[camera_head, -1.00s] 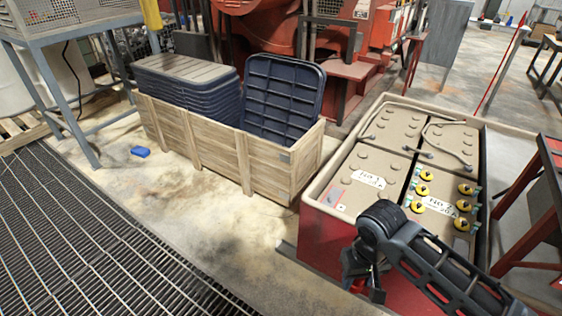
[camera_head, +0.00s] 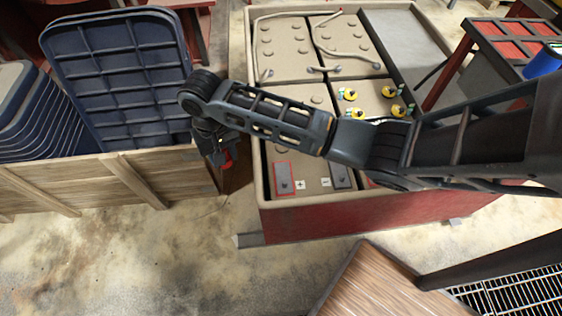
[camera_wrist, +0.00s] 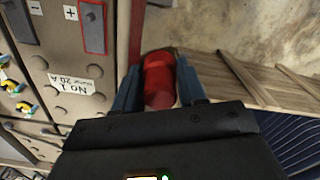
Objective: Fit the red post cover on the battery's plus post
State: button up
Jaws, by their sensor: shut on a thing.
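My gripper (camera_head: 222,158) is shut on the red post cover (camera_wrist: 159,80), which shows between the two fingers in the wrist view. In the head view the gripper hangs just left of the battery box, beside its left wall, and the cover is mostly hidden. The battery's plus post (camera_head: 285,184) is a small stud inside a red outlined rectangle near the front left corner, next to a plus label. It also shows in the wrist view (camera_wrist: 93,17), to the left of the held cover. The minus post (camera_head: 340,177) sits to its right, partly hidden by my arm.
The box's raised tan rim (camera_head: 262,195) runs between my gripper and the posts. A wooden crate (camera_head: 100,185) with dark blue trays (camera_head: 120,75) stands close on the left. Yellow caps (camera_head: 390,91) sit farther back. A wooden surface (camera_head: 385,285) is at the front.

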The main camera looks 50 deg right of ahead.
jog(key=shift+w+d+f+m, duration=0.15)
jog(key=shift+d+f+m, duration=0.15)
jog(key=shift+d+m, duration=0.25)
jog(key=shift+w+d+f+m, duration=0.1)
jog(key=shift+d+f+m, duration=0.25)
jog(key=shift+m, duration=0.2)
jog(key=s+d+f+m, duration=0.3)
jog(key=d+m, duration=0.1)
jog(key=m, duration=0.5)
send_over(285, 183)
notch_tip(285, 183, down, 6)
jog(key=shift+d+f+b, duration=0.1)
jog(key=shift+d+b, duration=0.05)
jog(key=shift+b, duration=0.25)
jog(key=shift+w+p, duration=0.1)
jog(key=shift+p, duration=0.25)
jog(key=shift+f+n, duration=0.1)
jog(key=shift+n, duration=0.2)
jog(key=shift+f+b, duration=2)
jog(key=shift+f, duration=1.7)
jog(key=o, duration=1.2)
jog(key=shift+c, duration=0.2)
